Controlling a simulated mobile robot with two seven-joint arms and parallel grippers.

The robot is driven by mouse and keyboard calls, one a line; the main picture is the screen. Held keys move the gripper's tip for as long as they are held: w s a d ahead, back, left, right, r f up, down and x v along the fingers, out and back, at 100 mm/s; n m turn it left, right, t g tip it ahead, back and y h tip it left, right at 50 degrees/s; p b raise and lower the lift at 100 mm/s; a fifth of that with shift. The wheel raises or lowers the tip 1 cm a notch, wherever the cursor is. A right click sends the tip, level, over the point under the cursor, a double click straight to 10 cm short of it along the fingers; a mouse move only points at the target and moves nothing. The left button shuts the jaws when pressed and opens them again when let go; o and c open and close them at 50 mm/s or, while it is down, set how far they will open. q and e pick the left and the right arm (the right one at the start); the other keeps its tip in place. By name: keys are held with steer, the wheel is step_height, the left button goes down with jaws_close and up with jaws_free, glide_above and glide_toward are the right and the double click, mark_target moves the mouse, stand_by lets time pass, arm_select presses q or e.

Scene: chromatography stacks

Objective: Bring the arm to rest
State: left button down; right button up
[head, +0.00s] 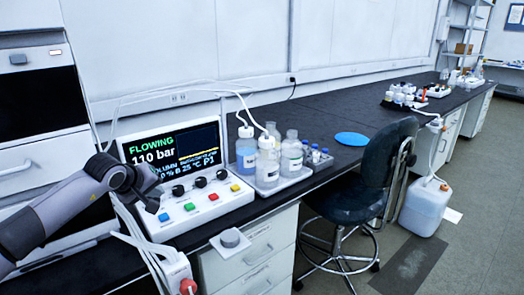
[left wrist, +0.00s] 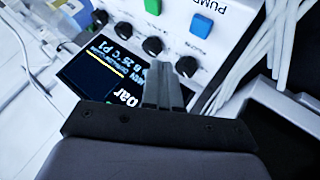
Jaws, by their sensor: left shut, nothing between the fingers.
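My left arm comes in from the left, and its gripper (head: 152,203) hangs in front of the left part of the control panel. In the left wrist view the two fingers of the gripper (left wrist: 173,72) are together, with nothing between them. They overlap the panel's screen and knobs; I cannot tell whether they touch it. The control panel (head: 205,208) has a lit screen (head: 170,150) reading "FLOWING" and "110 bar", several dark knobs and coloured buttons. My right gripper is not in view.
A tray (head: 290,180) of bottles stands right of the panel on the dark bench (head: 330,110). White cables (left wrist: 262,50) run close beside the panel. A chair (head: 360,180) and a white jug (head: 425,207) stand on the floor.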

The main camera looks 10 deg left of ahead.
arm_select(q)
steer(key=s+d+f+n+t+h+p, duration=0.1)
steer(key=s+d+f+n+h, duration=0.1)
steer(key=s+d+n+h, duration=0.5)
steer(key=s+d+f+n+h+p, duration=0.1)
steer(key=d+n+h, duration=0.1)
steer(key=d+n, duration=0.6)
steer(key=s+d+f+n+t+h+p, duration=0.15)
steer(key=s+d+n+h, duration=0.25)
steer(key=d, duration=0.7)
steer(key=s+a+f+m+y+p, duration=0.1)
steer(key=s+f+m, duration=0.4)
steer(key=m, duration=0.5)
steer(key=s+a+f+m+g+y+p, duration=0.1)
steer(key=s+a+f+m+y, duration=0.2)
steer(key=s+m, duration=0.6)
steer(key=s+a+f+m+y+p, duration=0.1)
steer(key=s+a+f+m+y, duration=0.2)
steer(key=s+f+m+y, duration=0.3)
steer(key=s+m, duration=0.1)
steer(key=m, duration=0.4)
steer(key=shift+f+y, duration=0.3)
steer(key=shift+f, duration=0.1)
steer(key=shift+m, duration=0.3)
stand_by(1.5)
